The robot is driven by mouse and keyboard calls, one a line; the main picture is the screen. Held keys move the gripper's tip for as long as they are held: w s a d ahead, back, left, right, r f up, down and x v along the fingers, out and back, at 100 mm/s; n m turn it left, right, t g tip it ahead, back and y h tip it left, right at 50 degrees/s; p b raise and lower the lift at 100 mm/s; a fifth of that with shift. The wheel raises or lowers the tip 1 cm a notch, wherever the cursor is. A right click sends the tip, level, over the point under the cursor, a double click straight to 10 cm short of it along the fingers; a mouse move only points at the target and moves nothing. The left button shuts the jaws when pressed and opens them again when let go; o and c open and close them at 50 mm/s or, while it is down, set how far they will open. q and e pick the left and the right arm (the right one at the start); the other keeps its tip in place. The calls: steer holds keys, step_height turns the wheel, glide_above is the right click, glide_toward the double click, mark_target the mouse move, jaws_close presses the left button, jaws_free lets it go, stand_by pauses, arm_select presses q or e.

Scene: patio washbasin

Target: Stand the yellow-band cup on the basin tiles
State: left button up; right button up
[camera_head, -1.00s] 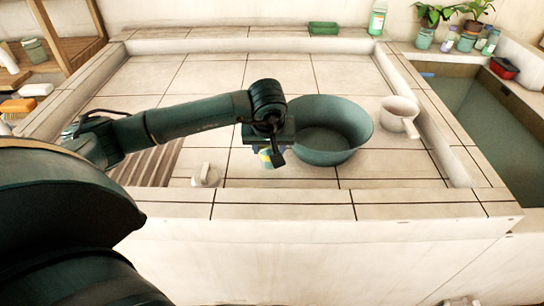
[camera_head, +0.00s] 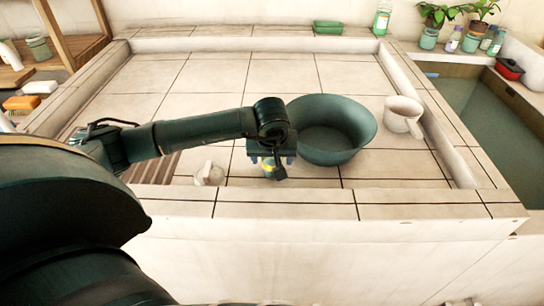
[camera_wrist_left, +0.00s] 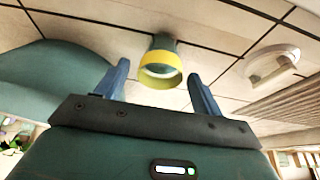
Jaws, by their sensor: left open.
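The yellow-band cup (camera_wrist_left: 163,62) is teal with a wide yellow band round its open end, which faces my left gripper in the left wrist view. It appears to stand on the basin tiles. In the head view, only a small part of the cup (camera_head: 269,168) shows beneath my gripper. My left gripper (camera_head: 271,161) is open and over the cup. In the left wrist view, the gripper fingers (camera_wrist_left: 158,72) are spread either side of the cup's open end, with gaps on both sides. The tiles (camera_head: 217,76) are pale with dark joints. My right gripper is out of view.
A large teal bowl (camera_head: 331,148) is close right of the gripper. A white handled pot (camera_head: 402,113) stands further right. A small pale object (camera_head: 209,176) lies left of the cup, near a slatted patch (camera_head: 155,168). The tiles behind are clear.

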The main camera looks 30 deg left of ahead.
arm_select(q)
steer(key=shift+r, duration=0.25)
steer(key=v, duration=1.2)
steer(key=shift+p, duration=0.35)
steer(key=shift+f, duration=0.15)
